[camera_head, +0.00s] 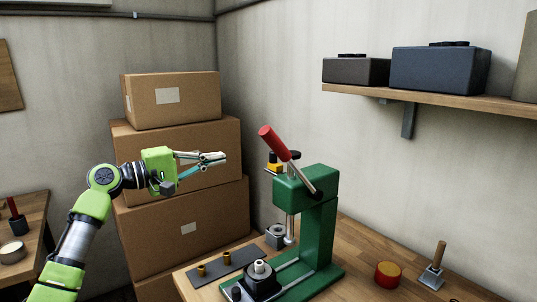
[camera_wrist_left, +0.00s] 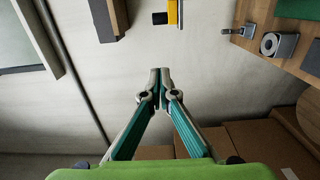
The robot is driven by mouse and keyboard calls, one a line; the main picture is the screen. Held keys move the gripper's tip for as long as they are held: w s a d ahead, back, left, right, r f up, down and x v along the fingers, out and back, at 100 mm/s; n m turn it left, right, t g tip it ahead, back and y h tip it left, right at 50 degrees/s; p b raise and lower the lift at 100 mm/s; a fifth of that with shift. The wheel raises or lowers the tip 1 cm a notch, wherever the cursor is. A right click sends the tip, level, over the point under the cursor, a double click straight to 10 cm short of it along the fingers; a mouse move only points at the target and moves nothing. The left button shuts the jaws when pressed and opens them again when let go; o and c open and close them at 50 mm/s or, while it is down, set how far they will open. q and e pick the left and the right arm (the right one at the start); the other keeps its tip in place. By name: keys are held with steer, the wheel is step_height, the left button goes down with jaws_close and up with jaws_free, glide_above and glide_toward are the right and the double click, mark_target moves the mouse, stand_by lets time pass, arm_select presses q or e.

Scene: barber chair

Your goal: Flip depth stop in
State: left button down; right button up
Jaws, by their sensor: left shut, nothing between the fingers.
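A green press (camera_head: 318,215) with a red-handled lever (camera_head: 274,143) stands on the wooden bench. A small yellow and black piece (camera_head: 274,168), which looks like the depth stop, sticks out left of the press head, beside the lever. It also shows at the top edge of the left wrist view (camera_wrist_left: 172,12), partly cut off. My left gripper (camera_head: 222,158) is shut and empty, in the air left of the yellow piece and apart from it. The left wrist view shows its fingertips together (camera_wrist_left: 159,72). My right gripper is not in view.
Stacked cardboard boxes (camera_head: 180,190) stand behind my left gripper. The bench (camera_head: 350,262) holds a dark plate with brass pieces (camera_head: 225,266), a red and yellow round tin (camera_head: 388,275) and a wooden-handled tool (camera_head: 434,268). A wall shelf (camera_head: 430,97) carries dark boxes.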

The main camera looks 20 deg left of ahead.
mark_target(275, 161)
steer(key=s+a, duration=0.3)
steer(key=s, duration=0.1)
arm_select(q)
steer(key=w+d+p, duration=0.5)
steer(key=d, duration=0.4)
steer(key=shift+w+d, duration=0.35)
steer(key=shift+w, duration=0.05)
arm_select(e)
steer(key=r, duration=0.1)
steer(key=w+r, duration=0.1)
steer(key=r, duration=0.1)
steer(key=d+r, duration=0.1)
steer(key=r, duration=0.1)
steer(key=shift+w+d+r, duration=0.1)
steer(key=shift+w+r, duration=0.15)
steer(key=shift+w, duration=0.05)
arm_select(q)
steer(key=shift+p, duration=0.3)
